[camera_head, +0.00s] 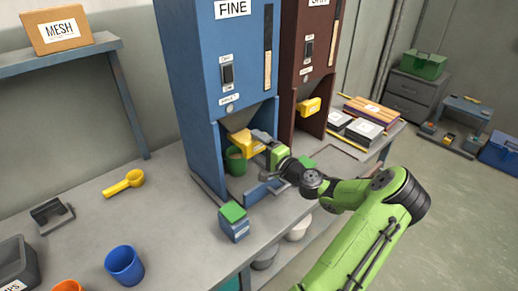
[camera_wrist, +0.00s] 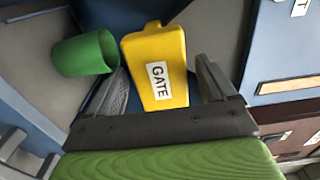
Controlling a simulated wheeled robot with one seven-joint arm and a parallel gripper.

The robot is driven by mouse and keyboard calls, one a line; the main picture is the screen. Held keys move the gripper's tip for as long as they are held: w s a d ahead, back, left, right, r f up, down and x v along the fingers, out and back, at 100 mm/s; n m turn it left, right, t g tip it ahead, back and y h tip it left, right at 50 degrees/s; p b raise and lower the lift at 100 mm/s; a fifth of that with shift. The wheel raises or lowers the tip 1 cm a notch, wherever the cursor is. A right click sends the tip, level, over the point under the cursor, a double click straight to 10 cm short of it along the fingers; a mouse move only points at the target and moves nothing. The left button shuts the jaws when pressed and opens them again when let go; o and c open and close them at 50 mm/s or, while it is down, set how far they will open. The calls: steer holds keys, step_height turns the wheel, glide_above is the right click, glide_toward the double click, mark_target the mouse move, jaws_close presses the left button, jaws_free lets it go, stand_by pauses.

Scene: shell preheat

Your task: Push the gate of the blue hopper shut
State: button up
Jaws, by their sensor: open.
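The blue hopper (camera_head: 205,80), labelled FINE, stands on the bench. Its yellow gate (camera_head: 246,141) juts from the front below the body. How far the gate is open cannot be told.
A dark red hopper (camera_head: 302,60) with its own yellow gate (camera_head: 309,106) stands right of the blue one. A green-topped blue box (camera_head: 233,222), a yellow scoop (camera_head: 124,183) and a blue cup (camera_head: 125,266) are on the bench. The bench between scoop and box is clear.

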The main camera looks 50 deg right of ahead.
steer(key=c, duration=1.4)
steer(key=x, duration=0.4)
steer(key=shift+w+r+p, duration=0.1)
steer(key=shift+w+p, duration=0.05)
steer(key=shift+p, duration=0.25)
steer(key=o, duration=1.2)
steer(key=shift+o, duration=1)
steer(key=shift+w, duration=0.15)
